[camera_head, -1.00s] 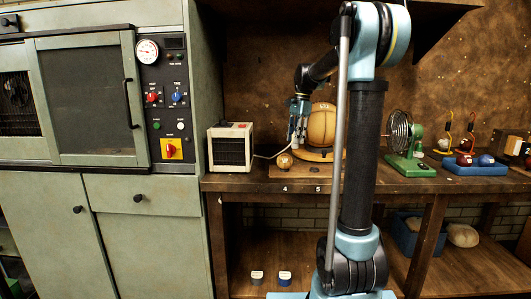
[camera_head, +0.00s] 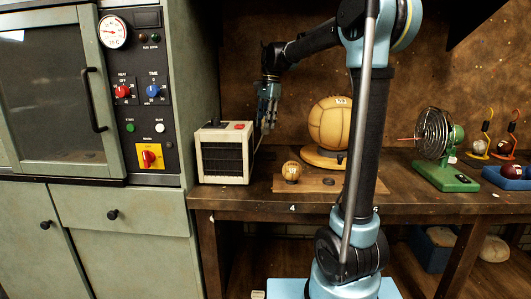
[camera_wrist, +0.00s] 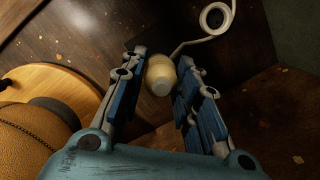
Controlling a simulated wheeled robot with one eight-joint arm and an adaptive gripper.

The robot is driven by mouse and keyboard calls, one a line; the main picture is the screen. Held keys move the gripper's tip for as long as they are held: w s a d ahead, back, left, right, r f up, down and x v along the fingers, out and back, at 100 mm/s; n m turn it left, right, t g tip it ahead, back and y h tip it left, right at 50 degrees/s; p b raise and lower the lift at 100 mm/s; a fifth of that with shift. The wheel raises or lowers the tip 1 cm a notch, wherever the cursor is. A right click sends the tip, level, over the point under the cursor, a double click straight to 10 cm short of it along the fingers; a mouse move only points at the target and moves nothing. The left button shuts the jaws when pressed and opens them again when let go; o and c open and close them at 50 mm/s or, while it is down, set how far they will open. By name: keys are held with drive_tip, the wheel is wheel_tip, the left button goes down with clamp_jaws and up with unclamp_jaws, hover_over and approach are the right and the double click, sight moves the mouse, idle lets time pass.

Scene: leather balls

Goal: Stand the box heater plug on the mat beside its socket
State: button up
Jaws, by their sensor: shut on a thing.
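The box heater (camera_head: 224,153), a cream box with a dark grille and a red spot on top, stands at the left end of the bench. My gripper (camera_head: 268,103) is at its right rear in the head view, above the bench. In the wrist view my gripper (camera_wrist: 163,62) is shut on the cream heater plug (camera_wrist: 160,76), which lies between its blue-padded fingers. A white cord (camera_wrist: 200,40) loops beyond it. The flat brown mat (camera_head: 270,190) lies right of the heater; a small dark piece (camera_head: 328,181) on it may be the socket.
A green fan (camera_head: 438,150) stands farther right. My own arm column hides part of the bench.

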drive_tip(key=shift+f, duration=4.65)
drive_tip(key=o, duration=1)
drive_tip(key=shift+f, duration=0.1)
drive_tip(key=r, duration=0.4)
drive_tip(key=d+r, duration=0.1)
drive_tip(key=r, duration=0.3)
drive_tip(key=w+r, duration=0.1)
drive_tip(key=r, duration=0.3)
drive_tip(key=shift+w+d, duration=0.1)
drive_tip(key=shift+d, duration=0.15)
